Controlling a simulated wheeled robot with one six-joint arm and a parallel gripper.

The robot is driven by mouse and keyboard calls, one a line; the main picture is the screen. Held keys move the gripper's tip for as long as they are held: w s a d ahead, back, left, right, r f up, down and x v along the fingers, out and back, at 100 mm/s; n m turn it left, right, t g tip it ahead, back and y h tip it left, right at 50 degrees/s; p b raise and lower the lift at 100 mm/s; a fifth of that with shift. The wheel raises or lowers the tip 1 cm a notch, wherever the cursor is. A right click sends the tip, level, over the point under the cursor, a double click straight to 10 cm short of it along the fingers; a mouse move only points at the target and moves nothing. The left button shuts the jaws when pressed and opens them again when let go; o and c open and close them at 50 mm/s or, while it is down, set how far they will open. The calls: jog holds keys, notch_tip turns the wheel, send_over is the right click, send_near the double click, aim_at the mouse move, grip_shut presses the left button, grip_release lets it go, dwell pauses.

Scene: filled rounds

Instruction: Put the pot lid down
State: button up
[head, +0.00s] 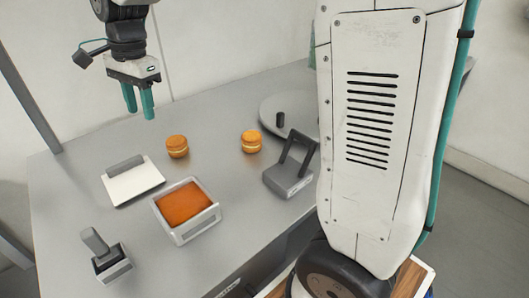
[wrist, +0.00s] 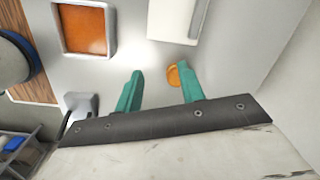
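My gripper (head: 139,112) is open and empty, raised above the back left of the table. Its two teal fingers stand apart in the wrist view (wrist: 160,73). A flat white square plate with a grey bar handle (head: 133,185) lies on the table, left of a square pot (head: 213,215) with orange filling. I cannot tell for sure which of these two is the pot lid. The square plate also shows in the wrist view (wrist: 168,20).
Two round filled pastries, one left (head: 177,147) and one right (head: 251,141), sit on the grey table (head: 90,160). A grey block with a dark handle (head: 287,182) stands right of the pot. A grey tool in a holder (head: 110,262) stands front left.

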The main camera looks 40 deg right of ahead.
jog(key=s+d+n, duration=0.3)
jog(key=s+n, duration=0.1)
jog(key=s, duration=0.5)
jog(key=s+d+f+n, duration=0.1)
jog(key=s+d+n, duration=0.3)
jog(key=s, duration=0.6)
jog(key=s+d+f+n+h, duration=0.1)
jog(key=s+d+n, duration=0.3)
jog(key=s, duration=0.6)
jog(key=shift+s+n+t, duration=0.25)
jog(key=shift+n+t, duration=0.15)
jog(key=shift+n, duration=0.4)
